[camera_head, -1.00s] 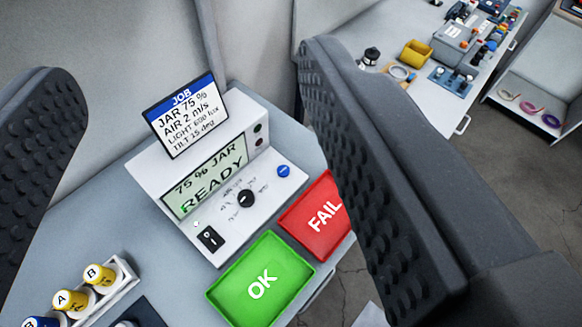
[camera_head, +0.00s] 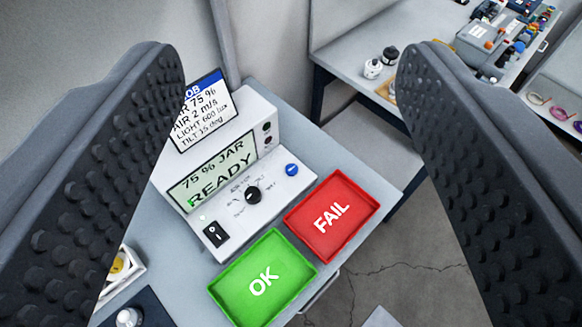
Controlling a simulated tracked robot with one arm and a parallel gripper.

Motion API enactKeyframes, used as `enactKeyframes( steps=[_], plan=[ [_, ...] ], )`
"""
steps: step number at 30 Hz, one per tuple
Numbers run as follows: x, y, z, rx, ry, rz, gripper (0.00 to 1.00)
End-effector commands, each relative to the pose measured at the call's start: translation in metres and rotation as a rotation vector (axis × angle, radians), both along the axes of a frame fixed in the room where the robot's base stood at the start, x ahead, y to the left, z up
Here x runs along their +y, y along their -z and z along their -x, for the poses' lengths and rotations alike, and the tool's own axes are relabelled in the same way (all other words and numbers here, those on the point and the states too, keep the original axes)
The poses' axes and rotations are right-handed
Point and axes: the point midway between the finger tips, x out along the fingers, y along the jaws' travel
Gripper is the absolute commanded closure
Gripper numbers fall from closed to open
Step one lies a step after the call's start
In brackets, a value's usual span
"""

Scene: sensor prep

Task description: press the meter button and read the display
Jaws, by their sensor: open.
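The white meter box (camera_head: 262,128) stands on the grey bench. Its display (camera_head: 213,176) reads "75 % JAR READY". On its sloped front are a round blue button (camera_head: 292,170), a black knob (camera_head: 253,195) with small markings around it, and a black rocker switch (camera_head: 215,235) with a small green light above it. My gripper (camera_head: 290,110) is open and empty, with its two dark studded fingers at either side of the picture. The meter shows between and beyond them. The left finger covers part of the job card.
The job card (camera_head: 210,112) leans at the meter's back. A green OK tray (camera_head: 298,280) and a red FAIL tray (camera_head: 357,190) lie in front. A white holder with a yellow-capped jar (camera_head: 120,265) is at lower left. Another bench (camera_head: 350,50) stands behind.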

Motion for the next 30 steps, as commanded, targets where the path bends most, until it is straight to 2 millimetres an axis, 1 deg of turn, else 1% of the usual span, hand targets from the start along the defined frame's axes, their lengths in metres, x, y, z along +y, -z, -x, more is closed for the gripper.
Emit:
enactKeyframes(
  steps=[4, 5, 6, 8, 9, 10, 11, 30],
  plan=[
    [0.0, -0.0001, 0.0001, 0.0, 0.0, 0.0, 0.41],
    [0.0, -0.0001, 0.0001, 0.0, 0.0, 0.0, 0.5],
    [0.0, 0.0, 0.0, 0.0, 0.0, 0.0, 0.61],
    [0.0, 0.0, 0.0, 0.0, 0.0, 0.0, 0.77],
    [0.0, 0.0, 0.0, 0.0, 0.0, 0.0, 0.89],
    [0.0, -0.0001, 0.0001, 0.0, 0.0, 0.0, 0.97],
    [0.0, 0.0, 0.0, 0.0, 0.0, 0.0, 1.0],
    [0.0, -0.0001, 0.0001, 0.0, 0.0, 0.0, 1.0]
  ],
)
